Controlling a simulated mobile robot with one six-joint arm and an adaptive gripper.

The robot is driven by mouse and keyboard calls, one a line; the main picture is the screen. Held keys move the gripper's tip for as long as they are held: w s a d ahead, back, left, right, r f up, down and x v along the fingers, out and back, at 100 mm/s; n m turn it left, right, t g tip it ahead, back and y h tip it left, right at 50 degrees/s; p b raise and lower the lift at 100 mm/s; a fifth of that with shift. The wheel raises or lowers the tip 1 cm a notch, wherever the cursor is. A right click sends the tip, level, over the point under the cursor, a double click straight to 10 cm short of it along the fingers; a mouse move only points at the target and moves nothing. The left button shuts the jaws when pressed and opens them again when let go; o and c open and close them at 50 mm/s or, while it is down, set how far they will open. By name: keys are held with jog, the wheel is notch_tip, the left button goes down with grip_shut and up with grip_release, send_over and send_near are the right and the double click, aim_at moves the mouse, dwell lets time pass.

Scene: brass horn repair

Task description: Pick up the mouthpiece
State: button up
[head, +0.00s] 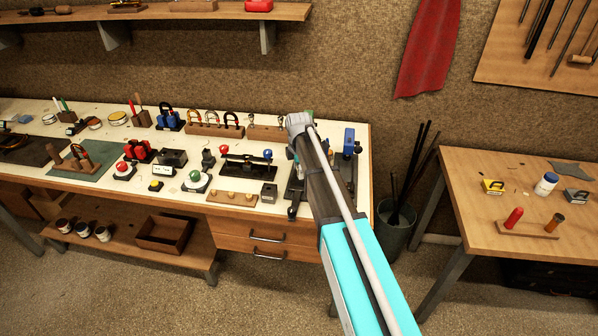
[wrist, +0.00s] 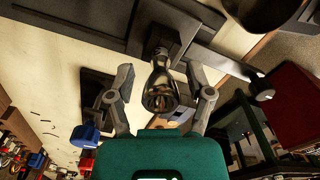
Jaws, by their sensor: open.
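A shiny metal mouthpiece (wrist: 160,93) shows in the middle of the wrist view, with its wide cup towards my gripper and its narrow end at a dark block (wrist: 160,38). My gripper (wrist: 160,70) is open, with one grey finger on each side of the mouthpiece. Gaps show between both fingers and the metal. In the head view my arm reaches over the right end of the bench and hides the gripper and this mouthpiece.
The pale workbench (head: 226,170) is crowded with tools, clamps and racks left of my arm. A wooden table (head: 470,212) with small items stands at the right. A bin (head: 397,236) holding dark rods stands between them.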

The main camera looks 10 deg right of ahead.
jog(key=shift+c, duration=0.2)
grip_shut()
dwell(0.3)
jog(key=shift+r, duration=0.15)
notch_tip(320, 180, up, 10)
jog(key=p, duration=1)
dwell(0.9)
jog(key=shift+r+p, duration=2.1)
jog(key=shift+p, duration=0.2)
jog(key=shift+a, duration=0.1)
